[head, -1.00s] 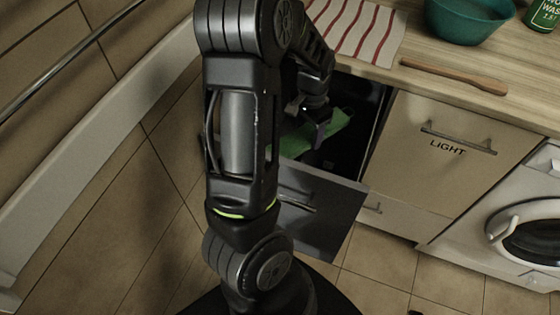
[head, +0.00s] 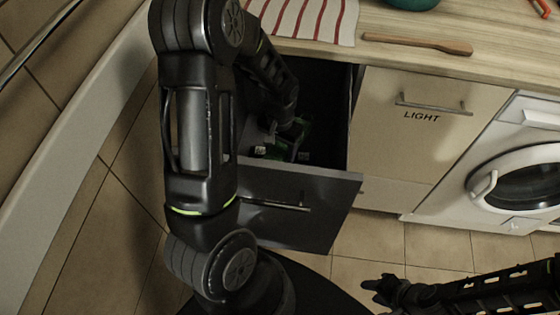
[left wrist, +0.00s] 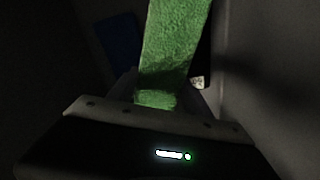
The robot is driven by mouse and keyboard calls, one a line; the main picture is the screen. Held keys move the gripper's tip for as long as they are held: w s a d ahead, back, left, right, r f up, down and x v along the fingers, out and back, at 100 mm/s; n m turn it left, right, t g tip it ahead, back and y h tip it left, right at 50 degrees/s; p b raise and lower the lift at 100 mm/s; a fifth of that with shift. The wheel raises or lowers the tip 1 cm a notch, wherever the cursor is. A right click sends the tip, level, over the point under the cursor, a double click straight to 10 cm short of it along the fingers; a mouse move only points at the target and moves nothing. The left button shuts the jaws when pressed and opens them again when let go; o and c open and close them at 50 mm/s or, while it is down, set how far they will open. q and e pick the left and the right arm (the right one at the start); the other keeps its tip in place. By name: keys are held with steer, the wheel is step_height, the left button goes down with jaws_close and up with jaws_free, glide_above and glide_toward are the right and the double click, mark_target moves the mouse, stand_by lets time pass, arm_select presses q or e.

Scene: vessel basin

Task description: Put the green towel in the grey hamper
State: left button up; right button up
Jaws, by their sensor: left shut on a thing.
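The grey hamper is a dark pull-out bin (head: 325,210) under the counter, standing open with its front panel tilted out. My left gripper (head: 282,143) is down inside its dark opening. In the left wrist view it is shut on the green towel (left wrist: 172,50), which hangs as a bright strip beyond the jaws between grey walls. In the head view only a small green patch shows near the gripper; the rest is hidden by shadow and my arm. My right gripper (head: 380,288) is low at the bottom right, over the floor, away from the hamper; its jaws are unclear.
A cream cabinet front labelled LIGHT (head: 428,135) is right of the hamper, then a white washing machine (head: 515,180). A striped cloth (head: 310,18), wooden spoon (head: 415,43) and green bowl (head: 412,3) are on the counter. A dim blue thing (left wrist: 120,40) lies inside the hamper.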

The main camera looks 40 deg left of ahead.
arm_select(q)
steer(key=shift+f, duration=0.8)
steer(key=shift+f, duration=1.9)
steer(key=shift+f+b, duration=0.1)
steer(key=shift+b, duration=0.2)
steer(key=shift+f+b, duration=0.45)
steer(key=shift+f, duration=0.05)
steer(key=o, duration=1.4)
steer(key=shift+o, duration=0.2)
steer(key=shift+r, duration=0.15)
